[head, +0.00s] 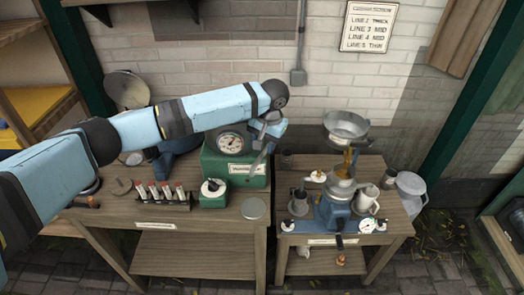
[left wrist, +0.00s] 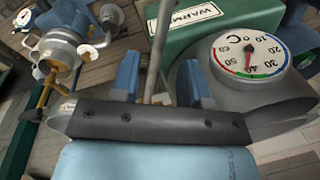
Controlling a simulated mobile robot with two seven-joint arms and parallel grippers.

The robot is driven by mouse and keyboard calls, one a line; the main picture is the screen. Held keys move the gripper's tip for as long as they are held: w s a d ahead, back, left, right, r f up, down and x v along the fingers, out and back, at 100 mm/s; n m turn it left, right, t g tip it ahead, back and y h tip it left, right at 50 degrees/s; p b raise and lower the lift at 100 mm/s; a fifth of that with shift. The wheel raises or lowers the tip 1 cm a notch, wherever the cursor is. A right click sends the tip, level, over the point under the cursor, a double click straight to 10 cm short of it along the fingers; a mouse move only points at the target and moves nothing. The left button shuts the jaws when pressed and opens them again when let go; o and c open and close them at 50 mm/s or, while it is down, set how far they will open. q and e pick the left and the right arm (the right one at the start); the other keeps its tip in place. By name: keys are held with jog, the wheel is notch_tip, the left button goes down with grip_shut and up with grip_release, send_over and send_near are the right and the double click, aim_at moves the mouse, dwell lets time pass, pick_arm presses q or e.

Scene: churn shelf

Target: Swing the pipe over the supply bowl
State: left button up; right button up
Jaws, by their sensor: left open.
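A brass-coloured pipe (head: 347,158) hangs below a wide metal basin (head: 346,125) on the right table. Beneath it is a smaller metal bowl (head: 341,179) on a blue machine (head: 334,211). I cannot tell which vessel is the supply bowl. The brass part also shows at the left of the left wrist view (left wrist: 50,88). My left gripper (head: 270,130) is above the green warming box, left of and apart from the pipe. Its blue fingers are apart in the left wrist view (left wrist: 158,82). A thin grey rod (left wrist: 158,45) appears between them; contact is unclear.
The green warming box (head: 232,170) with a round dial (head: 231,141) stands below my left arm. A rack of red-topped tubes (head: 160,195) and a black-knobbed green unit (head: 213,193) are on the left table (head: 190,240). A gap separates the tables. A jug (head: 366,198) stands right of the machine.

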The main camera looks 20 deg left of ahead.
aim_at(262, 155)
pick_arm(q)
jog(key=shift+a+f, duration=0.15)
jog(key=shift+f, duration=0.9)
jog(key=shift+a+f, duration=0.15)
jog(key=shift+f, duration=0.9)
jog(key=shift+c, duration=0.4)
grip_shut()
